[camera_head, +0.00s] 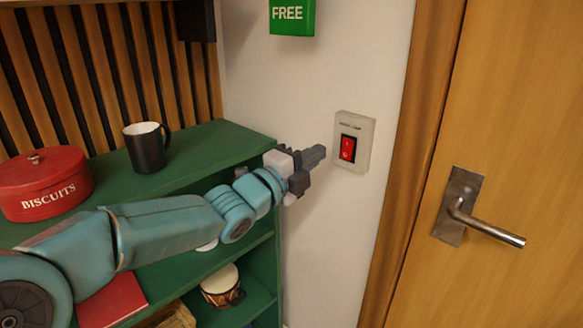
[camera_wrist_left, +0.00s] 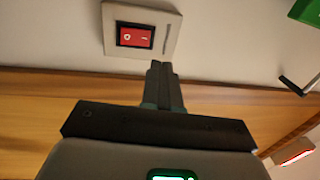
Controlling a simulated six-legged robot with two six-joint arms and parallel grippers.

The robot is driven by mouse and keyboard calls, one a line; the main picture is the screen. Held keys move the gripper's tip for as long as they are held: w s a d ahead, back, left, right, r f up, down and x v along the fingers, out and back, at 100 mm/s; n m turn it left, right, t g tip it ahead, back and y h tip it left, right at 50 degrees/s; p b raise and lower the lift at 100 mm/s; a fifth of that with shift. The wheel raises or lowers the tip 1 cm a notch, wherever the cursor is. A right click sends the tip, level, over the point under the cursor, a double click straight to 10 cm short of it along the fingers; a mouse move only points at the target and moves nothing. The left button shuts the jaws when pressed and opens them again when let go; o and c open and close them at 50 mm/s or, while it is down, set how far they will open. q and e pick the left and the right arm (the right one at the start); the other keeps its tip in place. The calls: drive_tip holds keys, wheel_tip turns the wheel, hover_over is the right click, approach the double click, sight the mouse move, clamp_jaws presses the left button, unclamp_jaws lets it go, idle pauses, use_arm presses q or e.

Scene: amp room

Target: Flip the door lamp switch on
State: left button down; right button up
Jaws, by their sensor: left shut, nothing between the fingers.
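The door lamp switch is a red rocker (camera_head: 347,148) in a pale plate (camera_head: 367,127) on the white wall, left of the door frame. My left gripper (camera_head: 318,153) is shut and empty. Its tips point at the switch from the left and appear a little short of it in the head view. In the left wrist view the red rocker (camera_wrist_left: 136,37) and its plate (camera_wrist_left: 170,25) lie just beyond the shut fingertips (camera_wrist_left: 157,68). Whether the tips touch the plate I cannot tell. My right gripper is not in view.
A green shelf (camera_head: 215,140) on the left holds a black mug (camera_head: 147,152) and a red biscuit tin (camera_head: 45,185). A small drum (camera_head: 221,286) sits lower. The wooden door (camera_head: 520,110) with a metal handle (camera_head: 485,228) is at right. A green sign (camera_head: 292,18) is above.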

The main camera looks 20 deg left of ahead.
use_arm(q)
drive_tip(key=v, duration=0.2)
drive_tip(key=r+v, duration=0.1)
drive_tip(key=v, duration=0.2)
drive_tip(key=shift+a, duration=0.1)
drive_tip(key=shift+s, duration=0.15)
drive_tip(key=shift+r, duration=0.1)
